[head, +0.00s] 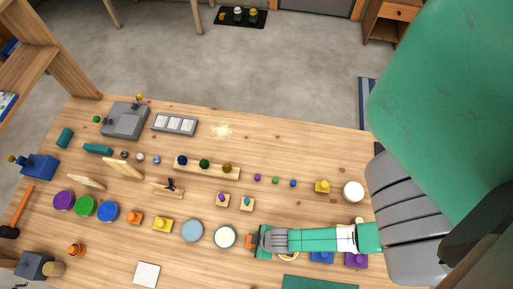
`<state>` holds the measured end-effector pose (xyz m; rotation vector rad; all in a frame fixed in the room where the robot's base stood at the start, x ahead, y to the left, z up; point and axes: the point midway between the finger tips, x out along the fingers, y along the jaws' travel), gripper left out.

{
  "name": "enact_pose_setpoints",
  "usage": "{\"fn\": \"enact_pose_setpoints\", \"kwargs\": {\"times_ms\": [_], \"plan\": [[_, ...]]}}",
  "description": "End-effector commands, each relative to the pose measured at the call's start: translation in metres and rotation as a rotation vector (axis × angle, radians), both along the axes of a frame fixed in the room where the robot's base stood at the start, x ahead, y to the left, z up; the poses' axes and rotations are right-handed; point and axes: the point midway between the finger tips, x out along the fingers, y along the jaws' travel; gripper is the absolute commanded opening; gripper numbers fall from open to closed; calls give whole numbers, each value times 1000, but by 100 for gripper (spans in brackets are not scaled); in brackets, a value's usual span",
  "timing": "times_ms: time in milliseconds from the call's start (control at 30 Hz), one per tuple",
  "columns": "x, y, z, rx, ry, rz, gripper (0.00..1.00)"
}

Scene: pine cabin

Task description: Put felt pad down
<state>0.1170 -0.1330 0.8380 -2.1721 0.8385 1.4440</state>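My gripper (258,241) reaches in from the right, low over the front part of the pine table (310,150). A small orange piece and something dark green show at its fingertips. They are too small to tell whether the fingers are shut on them. No felt pad can be made out for certain. A flat light-blue disc (192,230) and a white disc with a green rim (225,237) lie just left of the fingertips. A flat dark green sheet (318,284) lies at the bottom edge, partly cut off.
Yellow (162,225) and orange (135,217) blocks and purple, green and blue round pieces stand to the left. A white square (146,274) lies at the front. A peg board (207,166) stands mid-table. A blue block (322,257) and purple block (356,260) sit beside my arm.

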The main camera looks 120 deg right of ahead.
Motion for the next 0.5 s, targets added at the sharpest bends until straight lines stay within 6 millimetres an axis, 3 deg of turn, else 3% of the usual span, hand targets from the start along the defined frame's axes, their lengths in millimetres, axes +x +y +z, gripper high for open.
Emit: {"fn": "enact_pose_setpoints", "kwargs": {"times_ms": [133,167,267,500], "plan": [[0,0,-4,0,0,0,27],[0,0,-3,0,0,0,49],[0,0,-3,0,0,0,67],[0,0,-2,0,0,0,67]]}}
